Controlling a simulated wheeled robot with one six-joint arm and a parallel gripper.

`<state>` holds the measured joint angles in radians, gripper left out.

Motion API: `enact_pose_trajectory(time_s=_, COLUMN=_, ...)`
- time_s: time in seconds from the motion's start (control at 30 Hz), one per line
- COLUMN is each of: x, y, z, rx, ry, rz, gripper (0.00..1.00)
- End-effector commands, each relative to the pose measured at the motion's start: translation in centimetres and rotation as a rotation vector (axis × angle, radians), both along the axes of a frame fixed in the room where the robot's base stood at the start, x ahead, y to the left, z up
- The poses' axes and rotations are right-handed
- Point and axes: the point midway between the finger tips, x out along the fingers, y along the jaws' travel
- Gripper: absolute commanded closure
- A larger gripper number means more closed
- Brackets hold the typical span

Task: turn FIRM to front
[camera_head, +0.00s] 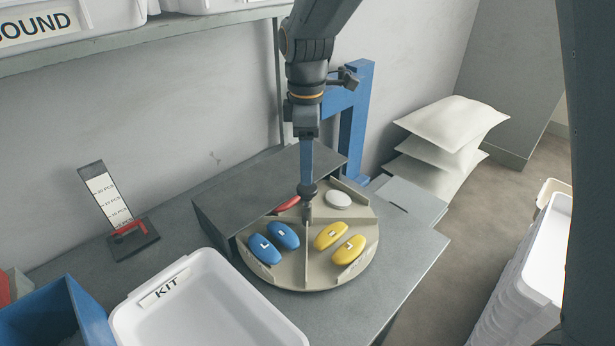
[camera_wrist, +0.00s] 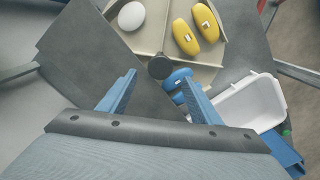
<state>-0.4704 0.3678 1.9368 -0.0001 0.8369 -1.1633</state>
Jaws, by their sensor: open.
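A round beige carousel (camera_head: 307,275) with upright dividers stands on the grey table. Two blue insoles (camera_head: 275,241) lie in its front left compartment, two yellow insoles (camera_head: 340,241) in the front right. A white piece (camera_head: 338,199) lies at the back right; a red piece (camera_head: 288,204) at the back left is partly hidden. No FIRM label is readable. A dark round knob (camera_head: 307,190) stands at the centre. My gripper (camera_head: 307,178) points down over the knob. In the wrist view the knob (camera_wrist: 160,67) appears between the open fingertips (camera_wrist: 158,78); contact cannot be told.
A grey box-like cover (camera_head: 225,213) stands behind and left of the carousel. A white KIT tray (camera_head: 205,305) sits at the front left, beside a blue bin (camera_head: 60,310). A small gauge stand (camera_head: 130,237) is at the left. The table's right edge is close to the carousel.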

Motion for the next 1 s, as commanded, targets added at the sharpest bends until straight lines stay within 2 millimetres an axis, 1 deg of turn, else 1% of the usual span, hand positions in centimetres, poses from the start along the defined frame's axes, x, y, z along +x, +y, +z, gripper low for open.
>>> enact_pose_trajectory(time_s=0.03, x=-0.2, y=-0.1, z=-0.9, rx=-0.002, ry=0.006, rz=-0.002, gripper=0.42)
enact_pose_trajectory(time_s=0.2, x=-0.1, y=-0.2, z=-3.5, rx=-0.002, ry=0.004, rz=-0.004, gripper=0.42)
enact_pose_trajectory(time_s=0.4, x=-0.1, y=-0.2, z=-5.6, rx=-0.001, ry=0.002, rz=-0.005, gripper=0.42)
enact_pose_trajectory(time_s=0.53, x=0.0, y=-0.2, z=-6.1, rx=0.0, ry=0.001, rz=-0.005, gripper=0.42)
enact_pose_trajectory(time_s=0.77, x=0.0, y=-0.2, z=-6.2, rx=0.0, ry=0.0, rz=-0.006, gripper=0.42)
enact_pose_trajectory(time_s=0.87, x=0.0, y=-0.2, z=-6.2, rx=0.0, ry=0.0, rz=-0.006, gripper=0.57)
enact_pose_trajectory(time_s=1.0, x=0.0, y=-0.2, z=-6.2, rx=0.0, ry=0.0, rz=-0.006, gripper=0.81)
